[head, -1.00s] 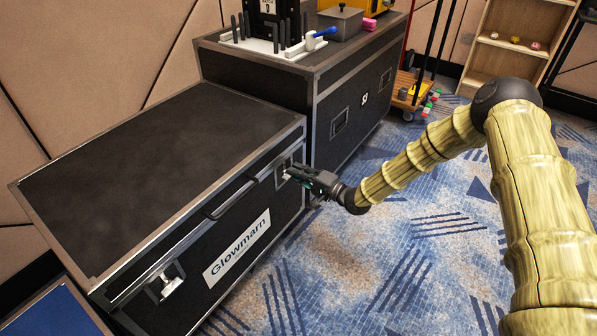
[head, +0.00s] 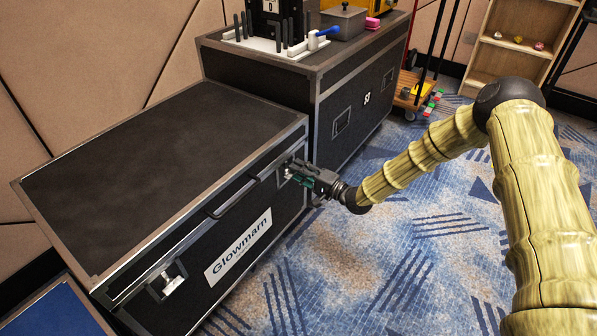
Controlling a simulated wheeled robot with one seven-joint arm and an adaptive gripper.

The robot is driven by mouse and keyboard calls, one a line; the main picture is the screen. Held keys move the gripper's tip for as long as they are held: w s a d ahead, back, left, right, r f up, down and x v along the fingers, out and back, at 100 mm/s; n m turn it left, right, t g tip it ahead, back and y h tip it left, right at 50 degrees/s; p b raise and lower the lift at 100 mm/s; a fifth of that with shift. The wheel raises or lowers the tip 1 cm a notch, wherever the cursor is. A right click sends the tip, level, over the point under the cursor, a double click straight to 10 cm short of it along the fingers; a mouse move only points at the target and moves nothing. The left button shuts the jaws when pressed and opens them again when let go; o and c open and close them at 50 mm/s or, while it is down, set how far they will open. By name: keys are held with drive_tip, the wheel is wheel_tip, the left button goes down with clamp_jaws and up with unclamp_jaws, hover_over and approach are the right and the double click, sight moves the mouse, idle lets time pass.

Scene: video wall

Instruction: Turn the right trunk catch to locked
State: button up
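The black trunk (head: 150,165) with metal edging and a Glowmarn label stands at the left, its lid down. The right catch (head: 281,174) sits on the front face near the right corner. My gripper (head: 292,170) is at this catch, its fingertips against or very close to it, and covers much of it. I cannot tell the catch's angle or whether the fingers are closed on it. The left catch (head: 172,281) shows as a pale metal piece in a recessed plate at the front left.
A handle (head: 237,197) runs along the front between the catches. A taller black case (head: 325,90) stands just behind and right, carrying a white rack and a grey box (head: 343,20). Blue patterned carpet (head: 400,250) is open in front. A wheeled trolley (head: 412,93) and wooden shelf (head: 510,45) stand behind.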

drive_tip(key=shift+s, duration=0.1)
drive_tip(key=v, duration=1.2)
drive_tip(key=s+f+n+g+h, duration=0.35)
drive_tip(key=s+f+h, duration=0.45)
drive_tip(key=s+f, duration=1.2)
drive_tip(key=s+d+n+g+h, duration=0.2)
drive_tip(key=s+d+g+h, duration=0.3)
drive_tip(key=s, duration=0.8)
drive_tip(key=s+d+n+g+h, duration=0.2)
drive_tip(key=s+d, duration=0.5)
drive_tip(key=s, duration=0.7)
wheel_tip(320, 180, up, 33)
drive_tip(key=p, duration=3.2)
drive_tip(key=shift+w, duration=0.25)
